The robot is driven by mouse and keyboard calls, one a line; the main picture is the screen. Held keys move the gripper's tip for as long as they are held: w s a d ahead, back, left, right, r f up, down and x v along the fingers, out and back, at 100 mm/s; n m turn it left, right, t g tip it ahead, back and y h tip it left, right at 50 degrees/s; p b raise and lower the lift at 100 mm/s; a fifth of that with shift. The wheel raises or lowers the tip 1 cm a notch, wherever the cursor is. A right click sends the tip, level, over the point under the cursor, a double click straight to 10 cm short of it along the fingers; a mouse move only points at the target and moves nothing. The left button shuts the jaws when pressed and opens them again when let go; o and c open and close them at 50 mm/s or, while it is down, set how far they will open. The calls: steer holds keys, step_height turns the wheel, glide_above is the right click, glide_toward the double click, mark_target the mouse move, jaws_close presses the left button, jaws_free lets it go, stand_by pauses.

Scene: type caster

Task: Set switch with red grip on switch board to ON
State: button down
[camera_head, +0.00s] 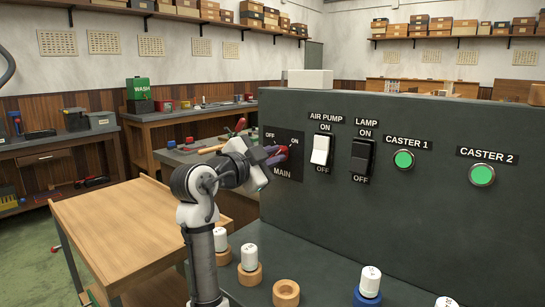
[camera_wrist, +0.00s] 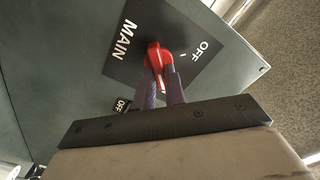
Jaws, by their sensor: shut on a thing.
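The switch board (camera_head: 360,220) is a dark grey panel. The main switch's red grip (camera_head: 284,152) sits on a dark plate (camera_head: 290,172) marked OFF at upper left, ON at upper right and MAIN below. My gripper (camera_head: 276,156) reaches it from the left. In the wrist view, the two fingers of my gripper (camera_wrist: 162,78) are shut on the red grip (camera_wrist: 155,53), one on each side. OFF and its tick mark are uncovered there, while the ON label is not visible. The grip is partly covered, so its exact setting is hard to tell.
Right of the main switch are a white air pump switch (camera_head: 320,150), a black lamp switch (camera_head: 362,156) and two green buttons (camera_head: 404,159). Below stand several white-topped pegs in ring holders. A wooden table (camera_head: 120,235) is at left.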

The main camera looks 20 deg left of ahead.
steer(key=c, duration=1.5)
jaws_free()
steer(key=shift+o, duration=0.2)
steer(key=b+v, duration=0.1)
steer(key=v, duration=1.3)
steer(key=shift+b, duration=0.35)
steer(key=shift+w+r, duration=0.1)
